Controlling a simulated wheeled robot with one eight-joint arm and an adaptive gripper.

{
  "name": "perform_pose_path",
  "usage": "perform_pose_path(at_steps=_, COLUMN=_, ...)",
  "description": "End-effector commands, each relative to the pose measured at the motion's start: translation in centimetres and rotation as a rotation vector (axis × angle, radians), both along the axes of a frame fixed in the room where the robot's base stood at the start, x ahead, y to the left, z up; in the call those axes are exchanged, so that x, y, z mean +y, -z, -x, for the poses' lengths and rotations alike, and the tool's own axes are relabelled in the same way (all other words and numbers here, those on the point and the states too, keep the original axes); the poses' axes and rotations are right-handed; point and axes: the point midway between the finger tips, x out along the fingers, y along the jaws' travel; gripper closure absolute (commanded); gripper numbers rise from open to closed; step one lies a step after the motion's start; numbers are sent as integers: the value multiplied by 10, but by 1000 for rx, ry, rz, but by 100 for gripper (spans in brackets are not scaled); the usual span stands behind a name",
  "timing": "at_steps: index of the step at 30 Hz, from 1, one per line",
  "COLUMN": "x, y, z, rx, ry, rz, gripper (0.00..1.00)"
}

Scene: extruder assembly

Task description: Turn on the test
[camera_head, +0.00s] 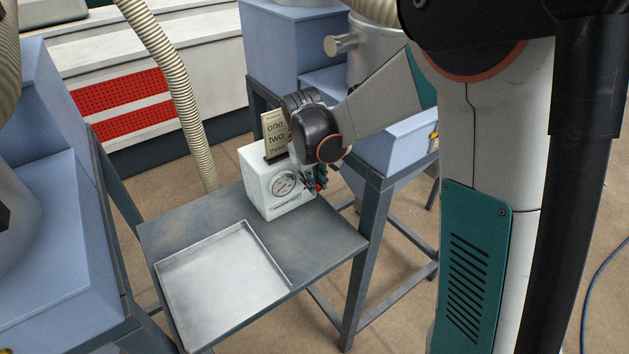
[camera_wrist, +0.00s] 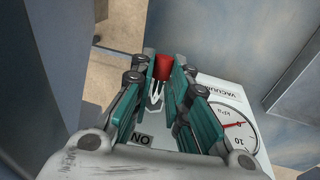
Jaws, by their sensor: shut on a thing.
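The white test box (camera_head: 256,178) stands on a small grey table, with a round dial on its front. A red-tipped switch lever (camera_wrist: 163,66) shows between the finger ends. My gripper (camera_wrist: 162,76) has teal fingers and is shut on this lever. In the head view my gripper (camera_head: 317,180) is at the box's right side, partly hidden by my wrist.
An empty metal tray (camera_head: 225,290) lies on the front of the table (camera_head: 335,240). A card (camera_head: 274,140) reading "one two three" stands on the box. Blue machines (camera_head: 60,240) flank the table on the left and at the back right. A ribbed hose (camera_head: 170,75) hangs behind.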

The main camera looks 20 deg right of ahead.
Motion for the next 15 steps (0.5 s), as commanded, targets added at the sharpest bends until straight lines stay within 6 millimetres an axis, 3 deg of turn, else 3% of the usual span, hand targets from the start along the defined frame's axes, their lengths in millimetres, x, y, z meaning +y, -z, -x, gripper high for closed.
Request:
perform_pose_path(at_steps=6, x=1, y=-4, z=-1, rx=94, ry=0, rz=30, gripper=100)
perform_pose_path(at_steps=15, x=0, y=-4, z=-1, rx=98, ry=0, rz=32, gripper=100)
